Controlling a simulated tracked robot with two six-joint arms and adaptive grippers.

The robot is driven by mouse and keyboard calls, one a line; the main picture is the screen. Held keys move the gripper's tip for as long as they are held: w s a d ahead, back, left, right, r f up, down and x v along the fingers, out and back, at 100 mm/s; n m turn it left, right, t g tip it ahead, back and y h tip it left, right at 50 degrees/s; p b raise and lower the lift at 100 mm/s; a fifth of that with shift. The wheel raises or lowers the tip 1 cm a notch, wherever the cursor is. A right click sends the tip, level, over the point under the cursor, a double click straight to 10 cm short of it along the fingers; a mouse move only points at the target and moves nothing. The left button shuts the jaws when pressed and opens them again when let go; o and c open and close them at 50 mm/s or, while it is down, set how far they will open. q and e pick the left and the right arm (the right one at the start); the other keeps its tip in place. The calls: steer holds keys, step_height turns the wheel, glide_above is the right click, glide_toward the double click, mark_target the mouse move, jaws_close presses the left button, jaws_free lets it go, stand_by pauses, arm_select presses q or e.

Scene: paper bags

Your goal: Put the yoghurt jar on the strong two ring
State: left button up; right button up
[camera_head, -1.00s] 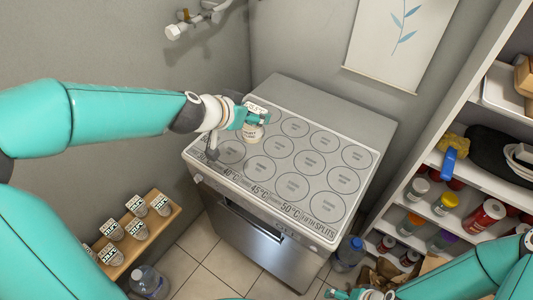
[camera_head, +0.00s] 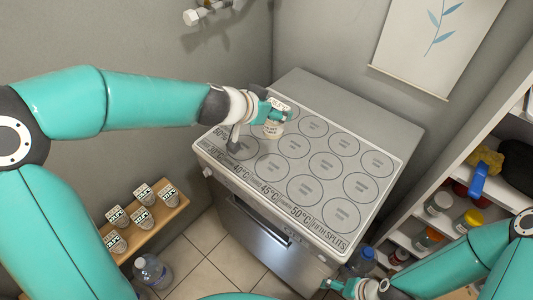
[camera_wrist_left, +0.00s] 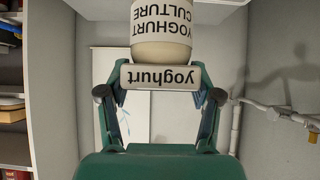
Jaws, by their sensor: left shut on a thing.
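A pale yoghurt jar (camera_head: 272,130) with dark lettering is over the back left part of the ringed top (camera_head: 325,92). I cannot tell whether its base touches the top. In the left wrist view the jar (camera_wrist_left: 161,45) shows upside down, lettered "YOGHURT CULTURE", with a "yoghurt" band between the fingers. Several printed rings fill the top, one being a front right ring (camera_head: 341,214); their small labels are too small to read. My right gripper (camera_head: 336,284) is low at the bottom edge; its jaws are unclear.
Several labelled jars (camera_head: 142,218) stand on a wooden rack (camera_head: 172,219) at the left. A water bottle (camera_head: 153,272) stands on the floor near it, another bottle (camera_head: 361,259) right of the appliance. A shelf unit (camera_head: 405,243) with jars is at the right. No other jar stands on the ringed top.

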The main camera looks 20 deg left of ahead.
arm_select(q)
step_height(320, 180, down, 16)
steer(key=b, duration=1.5)
steer(key=shift+s, duration=0.1)
steer(key=shift+f, duration=0.15)
steer(key=o, duration=1.4)
